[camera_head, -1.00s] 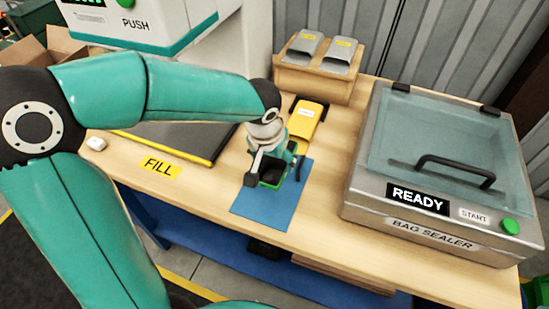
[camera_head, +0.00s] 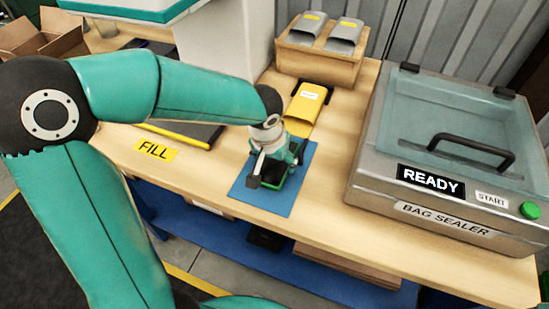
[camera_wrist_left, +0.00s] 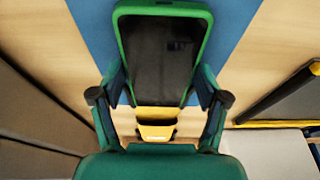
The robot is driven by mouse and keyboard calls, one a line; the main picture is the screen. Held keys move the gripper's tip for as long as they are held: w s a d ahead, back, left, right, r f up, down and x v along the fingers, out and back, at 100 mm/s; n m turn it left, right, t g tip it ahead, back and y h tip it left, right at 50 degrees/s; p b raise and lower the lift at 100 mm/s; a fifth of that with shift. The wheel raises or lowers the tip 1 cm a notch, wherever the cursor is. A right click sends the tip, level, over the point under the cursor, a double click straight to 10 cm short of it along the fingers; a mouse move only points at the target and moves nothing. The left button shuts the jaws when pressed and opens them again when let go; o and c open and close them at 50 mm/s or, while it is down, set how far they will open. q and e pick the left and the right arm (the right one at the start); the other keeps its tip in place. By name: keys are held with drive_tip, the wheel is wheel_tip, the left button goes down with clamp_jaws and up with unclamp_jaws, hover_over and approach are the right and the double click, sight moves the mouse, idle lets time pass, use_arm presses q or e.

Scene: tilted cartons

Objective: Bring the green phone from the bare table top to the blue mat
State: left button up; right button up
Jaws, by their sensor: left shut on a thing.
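The green phone (camera_head: 270,179) has a green rim and a dark face. My left gripper (camera_head: 274,172) is shut on it, and the phone is over the middle of the blue mat (camera_head: 252,198). I cannot tell whether the phone touches the mat. In the left wrist view the phone (camera_wrist_left: 160,52) sits between the two fingers of my left gripper (camera_wrist_left: 160,92), with the blue mat (camera_wrist_left: 232,22) behind it. The gripper hides part of the phone in the head view. My right gripper is not in view.
A yellow-topped item (camera_head: 304,104) lies just behind the mat. A wooden box (camera_head: 318,66) with grey scoops stands farther back. The bag sealer (camera_head: 440,222) fills the right side. A dark plate with a yellow edge (camera_head: 188,139) is on the left. Bare table lies right of the mat.

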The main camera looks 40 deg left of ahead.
use_arm(q)
drive_tip(key=shift+f+b, duration=0.2)
drive_tip(key=shift+b, duration=0.1)
idle(0.7)
drive_tip(key=o, duration=1.3)
drive_tip(key=shift+c, duration=1.1)
drive_tip(key=shift+r+p, duration=2.5)
drive_tip(key=shift+r, duration=1.05)
